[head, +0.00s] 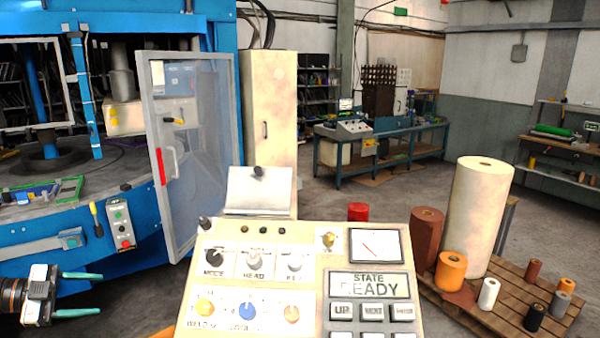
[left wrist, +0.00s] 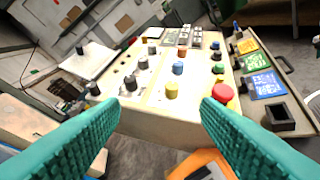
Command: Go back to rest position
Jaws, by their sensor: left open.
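My left gripper (head: 82,294) is at the lower left of the head view, with its two teal fingers apart and nothing between them. In the left wrist view the same fingers (left wrist: 160,115) spread wide, with the control panel beyond them. The cream control panel (head: 309,262) has several knobs and buttons, a dial gauge (head: 376,246) and a display (head: 369,285) reading STATE READY. The left gripper is to the left of the panel and apart from it in the head view. My right gripper is in neither view.
A blue machine (head: 190,45) with an open clear door (head: 195,150) stands at the left. A pallet (head: 500,308) with several rolls is at the right. In the left wrist view a red button (left wrist: 222,93) and an orange object (left wrist: 203,165) are close by. Floor between panel and back bench (head: 385,145) is clear.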

